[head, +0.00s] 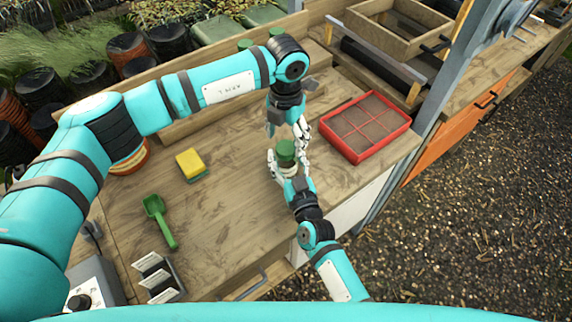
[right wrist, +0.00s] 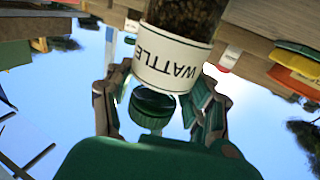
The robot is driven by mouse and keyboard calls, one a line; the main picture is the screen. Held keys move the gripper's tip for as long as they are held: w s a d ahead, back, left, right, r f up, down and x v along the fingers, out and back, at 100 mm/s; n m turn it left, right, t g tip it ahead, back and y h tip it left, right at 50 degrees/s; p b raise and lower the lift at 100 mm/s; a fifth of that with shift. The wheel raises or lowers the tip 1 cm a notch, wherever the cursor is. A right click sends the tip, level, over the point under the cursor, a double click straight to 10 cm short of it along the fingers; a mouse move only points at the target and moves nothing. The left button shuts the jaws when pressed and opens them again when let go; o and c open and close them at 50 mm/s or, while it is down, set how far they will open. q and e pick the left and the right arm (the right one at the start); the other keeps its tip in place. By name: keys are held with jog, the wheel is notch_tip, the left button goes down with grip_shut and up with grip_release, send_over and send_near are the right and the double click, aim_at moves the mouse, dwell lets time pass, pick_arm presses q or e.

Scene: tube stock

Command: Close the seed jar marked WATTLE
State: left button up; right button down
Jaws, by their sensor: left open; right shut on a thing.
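The seed jar marked WATTLE (right wrist: 178,62) fills the upper middle of the right wrist view, with its label upside down and dark seeds showing through the glass. A green lid (head: 286,148) sits at the top of the jar in the head view; it also shows beside the label in the right wrist view (right wrist: 151,108). I cannot tell whether it is seated. My right gripper (head: 286,167) is shut on the jar from the near side. My left gripper (head: 287,131) is open, close above the lid from the far side. The fingers partly hide the jar.
A red tray (head: 328,128) stands just right of the grippers. A yellow and green sponge (head: 190,164), a green scoop (head: 160,220) and a card holder (head: 157,276) are on the left of the bench. Bare bench lies between the scoop and the jar.

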aim_at(286, 147)
pick_arm(q)
jog(key=shift+f, duration=1.65)
jog(key=c, duration=1.2)
jog(key=m, duration=0.4)
jog(key=shift+m, duration=0.4)
jog(key=shift+c, duration=0.3)
jog(key=o, duration=1.3)
